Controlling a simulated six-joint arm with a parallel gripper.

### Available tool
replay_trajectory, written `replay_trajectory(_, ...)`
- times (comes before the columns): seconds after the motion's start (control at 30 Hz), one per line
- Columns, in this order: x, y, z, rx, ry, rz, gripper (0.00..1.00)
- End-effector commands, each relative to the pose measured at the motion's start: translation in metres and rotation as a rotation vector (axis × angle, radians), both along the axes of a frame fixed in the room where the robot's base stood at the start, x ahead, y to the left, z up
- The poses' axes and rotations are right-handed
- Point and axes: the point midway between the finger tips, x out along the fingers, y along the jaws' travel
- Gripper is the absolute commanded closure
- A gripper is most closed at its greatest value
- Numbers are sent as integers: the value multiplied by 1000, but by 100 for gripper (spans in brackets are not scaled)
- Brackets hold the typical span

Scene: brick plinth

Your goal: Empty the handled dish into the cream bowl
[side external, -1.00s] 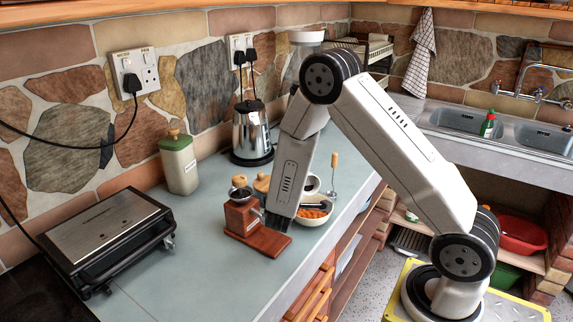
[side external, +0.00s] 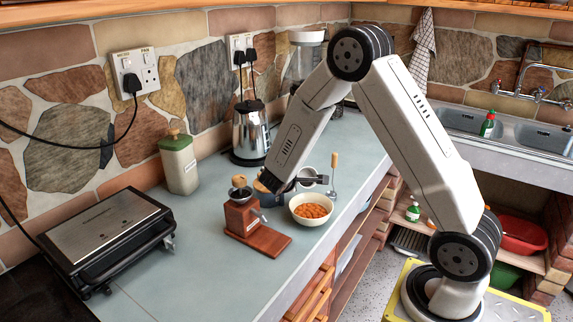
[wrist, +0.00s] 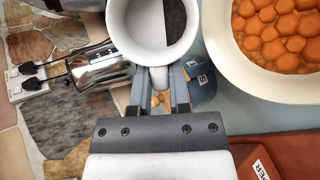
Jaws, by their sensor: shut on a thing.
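The handled dish (wrist: 132,18) is a white round cup-like vessel with a handle at its near side in the wrist view. My gripper (wrist: 163,92) is shut on that handle. In the side view the dish (side external: 307,172) is held just behind the cream bowl (side external: 296,203). The cream bowl stands on the counter and holds orange chunks, which also show in the wrist view (wrist: 275,30). The visible inside of the dish is part pale, part dark, with no orange chunks seen. The top of the dish is cut off in the wrist view.
A wooden coffee grinder (side external: 240,214) stands left of the bowl. A blue canister (wrist: 203,80) is close by the gripper. A whisk (side external: 333,172) stands to the right, a metal kettle (side external: 251,135) behind.

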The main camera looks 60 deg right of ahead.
Motion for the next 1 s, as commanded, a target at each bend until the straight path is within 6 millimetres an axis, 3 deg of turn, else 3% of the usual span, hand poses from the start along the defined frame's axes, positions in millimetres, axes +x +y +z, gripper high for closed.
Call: replay_trajectory(1.0,7,-7,6,201,199,-3,100)
